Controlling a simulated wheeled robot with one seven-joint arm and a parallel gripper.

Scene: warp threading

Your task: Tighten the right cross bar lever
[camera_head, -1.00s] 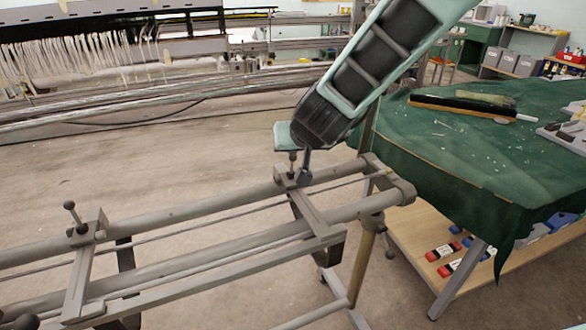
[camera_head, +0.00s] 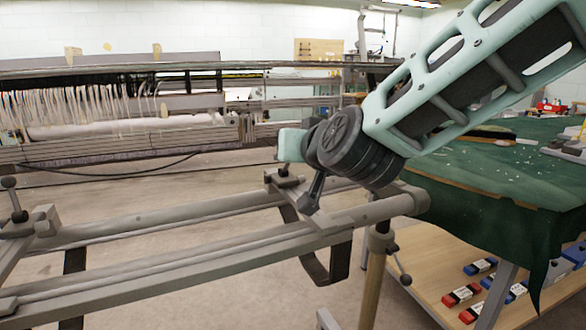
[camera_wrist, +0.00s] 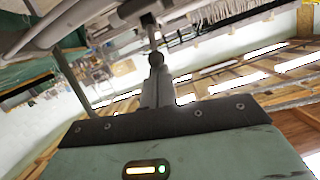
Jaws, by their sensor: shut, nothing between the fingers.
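The right cross bar (camera_head: 322,228) spans the two tubes of the grey frame, near their right end in the head view. Its clamp (camera_head: 284,181) is on the far tube, under my wrist. My dark wrist joint covers most of the right lever there, so its angle cannot be read. In the wrist view my gripper (camera_wrist: 157,70) is shut and empty. A small dark round knob (camera_wrist: 155,59), apparently the lever's, is right at the fingertips, with a thin stem beyond it. I cannot tell whether they touch.
The left cross bar lever (camera_head: 12,200) with a ball knob stands at the far left. A green-covered table (camera_head: 480,180) is on the right, with small coloured boxes on its lower shelf (camera_head: 430,262). The loom (camera_head: 120,110) stands behind. Open floor lies between loom and frame.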

